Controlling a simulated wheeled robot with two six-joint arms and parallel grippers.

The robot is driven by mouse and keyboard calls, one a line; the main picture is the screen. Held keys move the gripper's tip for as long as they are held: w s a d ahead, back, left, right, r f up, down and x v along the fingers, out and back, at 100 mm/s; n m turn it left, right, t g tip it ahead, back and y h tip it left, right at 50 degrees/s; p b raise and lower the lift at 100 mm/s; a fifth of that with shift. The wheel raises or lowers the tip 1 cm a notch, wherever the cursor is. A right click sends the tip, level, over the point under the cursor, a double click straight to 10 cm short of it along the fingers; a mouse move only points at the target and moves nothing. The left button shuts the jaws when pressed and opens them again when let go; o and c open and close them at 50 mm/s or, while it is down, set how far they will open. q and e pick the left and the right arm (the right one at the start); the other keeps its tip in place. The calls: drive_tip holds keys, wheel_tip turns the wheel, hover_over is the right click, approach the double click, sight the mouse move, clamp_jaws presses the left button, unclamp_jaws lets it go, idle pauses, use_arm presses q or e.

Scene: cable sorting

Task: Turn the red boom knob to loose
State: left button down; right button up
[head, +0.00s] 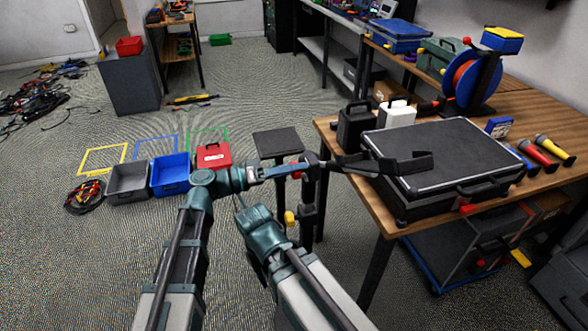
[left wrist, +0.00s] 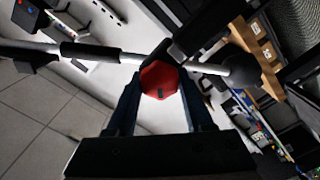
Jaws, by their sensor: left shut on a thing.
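The red boom knob (head: 297,175) sits at the joint at the top of a dark stand (head: 307,215). In the left wrist view the faceted red knob (left wrist: 160,79) lies between the two fingers. My left gripper (head: 294,171) reaches in from the left and is shut on the knob; its fingers (left wrist: 158,95) flank it. The boom (head: 345,164) runs right from the joint, over the table edge and the black case. It shows as a silver bar with dark sleeves in the wrist view (left wrist: 130,57). My right arm is folded low; its fingertips are not clear.
A yellow knob (head: 290,218) is lower on the stand. Grey, blue (head: 170,172) and red containers stand on the left floor.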

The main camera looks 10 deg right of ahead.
use_arm(q)
drive_tip(key=n, duration=0.4)
drive_tip(key=shift+f, duration=0.1)
drive_tip(key=shift+w+n, duration=0.1)
drive_tip(key=shift+n, duration=2.1)
drive_tip(key=shift+c, duration=1.6)
unclamp_jaws()
drive_tip(key=shift+f, duration=0.1)
